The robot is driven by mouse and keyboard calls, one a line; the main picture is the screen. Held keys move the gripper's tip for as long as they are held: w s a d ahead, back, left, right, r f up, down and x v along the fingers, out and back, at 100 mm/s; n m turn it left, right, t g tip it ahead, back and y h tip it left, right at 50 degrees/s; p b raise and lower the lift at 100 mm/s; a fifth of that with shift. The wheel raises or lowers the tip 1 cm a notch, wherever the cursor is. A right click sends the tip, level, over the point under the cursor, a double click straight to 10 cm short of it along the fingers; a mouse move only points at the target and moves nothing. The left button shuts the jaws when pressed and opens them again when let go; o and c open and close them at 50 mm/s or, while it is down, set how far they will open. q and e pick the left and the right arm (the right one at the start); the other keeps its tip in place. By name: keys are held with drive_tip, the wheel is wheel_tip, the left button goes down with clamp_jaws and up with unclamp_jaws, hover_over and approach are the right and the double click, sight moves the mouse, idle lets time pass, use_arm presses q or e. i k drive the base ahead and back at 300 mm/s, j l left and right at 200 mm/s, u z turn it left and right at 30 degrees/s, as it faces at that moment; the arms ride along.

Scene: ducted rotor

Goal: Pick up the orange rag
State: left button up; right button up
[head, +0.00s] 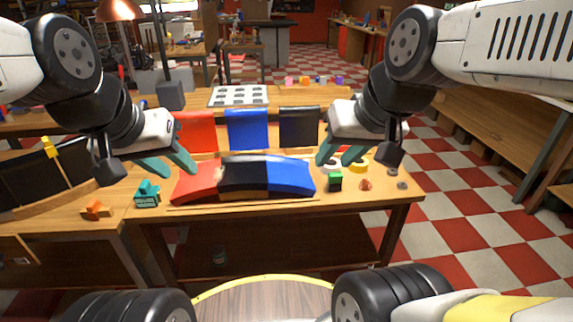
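A small crumpled orange piece (96,210), which looks like the orange rag, lies on the left wooden table near its front right. A smaller orange-red lump (365,185) lies at the right of the middle table; it is too small to tell whether it is cloth. My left gripper (168,164) is open and empty, with teal fingers apart above the left part of the middle table, up and right of the orange piece. My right gripper (340,154) is open and empty above the right part of the middle table, close to the orange-red lump.
A curved red, black and blue block (248,178) fills the middle of the table (290,226). A teal object (147,194) sits near the orange piece. A green-and-black cube (335,182) and a yellow ring (358,165) sit at right. Red, blue (247,128) and black panels stand behind.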

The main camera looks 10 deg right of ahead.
sight(364, 185)
drive_tip(key=i+l, duration=0.2)
drive_tip(key=l, duration=0.2)
drive_tip(key=i+l, duration=0.15)
drive_tip(key=l, duration=0.2)
drive_tip(key=i+l, duration=0.2)
drive_tip(key=l, duration=0.2)
drive_tip(key=z, duration=0.05)
